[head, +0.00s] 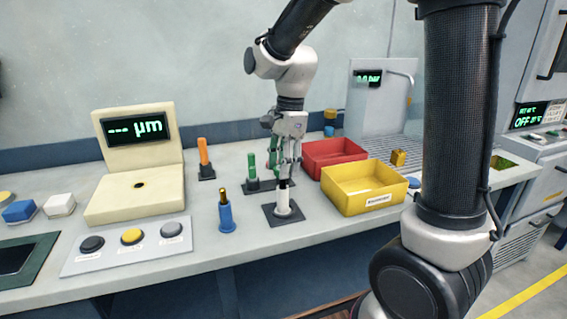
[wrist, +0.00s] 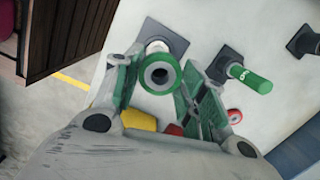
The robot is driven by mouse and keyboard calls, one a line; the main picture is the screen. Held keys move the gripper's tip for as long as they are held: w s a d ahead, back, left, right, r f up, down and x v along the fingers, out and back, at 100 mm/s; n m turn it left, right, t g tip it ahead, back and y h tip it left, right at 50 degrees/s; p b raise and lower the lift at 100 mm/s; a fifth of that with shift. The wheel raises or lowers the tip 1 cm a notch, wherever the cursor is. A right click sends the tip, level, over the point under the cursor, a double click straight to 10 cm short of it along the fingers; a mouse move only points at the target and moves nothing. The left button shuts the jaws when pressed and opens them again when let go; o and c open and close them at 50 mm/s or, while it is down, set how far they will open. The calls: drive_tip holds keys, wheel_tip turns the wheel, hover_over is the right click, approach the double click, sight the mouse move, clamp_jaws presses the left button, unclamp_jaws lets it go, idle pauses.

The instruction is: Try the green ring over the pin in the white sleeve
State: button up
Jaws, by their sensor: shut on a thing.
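The white sleeve (head: 284,208) stands upright on a dark square plate, with a dark pin (head: 283,184) at its top. In the wrist view the sleeve (wrist: 157,47) is partly covered by the green ring (wrist: 172,68). My gripper (head: 288,172) points down just above the sleeve. In the wrist view my gripper (wrist: 158,78) has its green-padded fingers either side of the ring and is shut on it. The ring is not clear in the head view. A dark centre shows in its hole; I cannot tell whether the pin is inside it.
Green posts (head: 251,166) stand close behind the sleeve. A blue holder (head: 226,217) and an orange post (head: 204,154) stand to the left, near the µm gauge (head: 133,196). A yellow bin (head: 365,203) and a red bin (head: 335,150) lie to the right.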

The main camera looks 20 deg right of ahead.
drive_tip(key=shift+r, duration=0.15)
idle(0.5)
drive_tip(key=shift+r, duration=1.85)
wheel_tip(320, 180, up, 5)
drive_tip(key=shift+f, duration=4.2)
drive_tip(key=shift+f, duration=0.3)
drive_tip(key=shift+r, duration=0.1)
